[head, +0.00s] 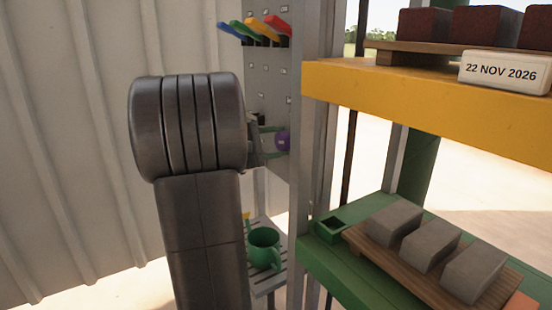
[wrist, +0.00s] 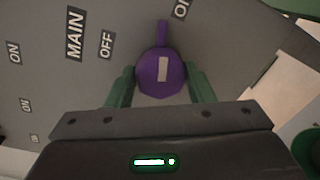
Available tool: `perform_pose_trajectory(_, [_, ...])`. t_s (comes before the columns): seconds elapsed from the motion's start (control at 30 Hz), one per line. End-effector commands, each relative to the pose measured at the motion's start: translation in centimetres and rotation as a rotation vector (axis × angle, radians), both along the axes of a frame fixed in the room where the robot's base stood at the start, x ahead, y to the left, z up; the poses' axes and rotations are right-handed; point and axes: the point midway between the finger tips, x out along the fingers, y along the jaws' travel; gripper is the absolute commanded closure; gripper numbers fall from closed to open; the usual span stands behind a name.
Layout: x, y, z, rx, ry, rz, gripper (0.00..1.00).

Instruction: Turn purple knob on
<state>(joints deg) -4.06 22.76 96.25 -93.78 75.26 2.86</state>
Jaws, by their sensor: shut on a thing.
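The purple knob (wrist: 160,75) sits on a grey panel (wrist: 215,30) and carries a pale bar mark on its face. My gripper (wrist: 160,92) has its two green fingers on either side of the knob, shut on it. Labels MAIN (wrist: 75,33) and OFF (wrist: 106,44) show left of the knob, and a partly cut-off label is at the top right. In the head view the knob (head: 283,141) shows at the panel's right edge, partly hidden by my gripper.
Blue, green, yellow and red levers (head: 255,30) stick out above on the panel. A green mug (head: 263,248) stands on a slatted shelf below. At right, a yellow beam (head: 420,95) and a green table (head: 325,255) with grey blocks on a board stand close by.

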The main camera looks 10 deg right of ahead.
Motion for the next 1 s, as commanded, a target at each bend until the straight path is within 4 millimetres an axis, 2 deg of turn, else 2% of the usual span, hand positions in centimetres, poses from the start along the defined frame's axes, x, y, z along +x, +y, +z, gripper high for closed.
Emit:
perform_pose_trajectory(0.03, [-0.05,0.0,-0.73,0.014,-0.037,0.0,0.75])
perform_pose_trajectory(0.4, [-0.1,-0.03,-0.5,0.088,-0.236,0.0,0.75])
perform_pose_trajectory(1.0, [-0.1,-0.04,-0.2,0.11,-0.295,-0.001,0.75])
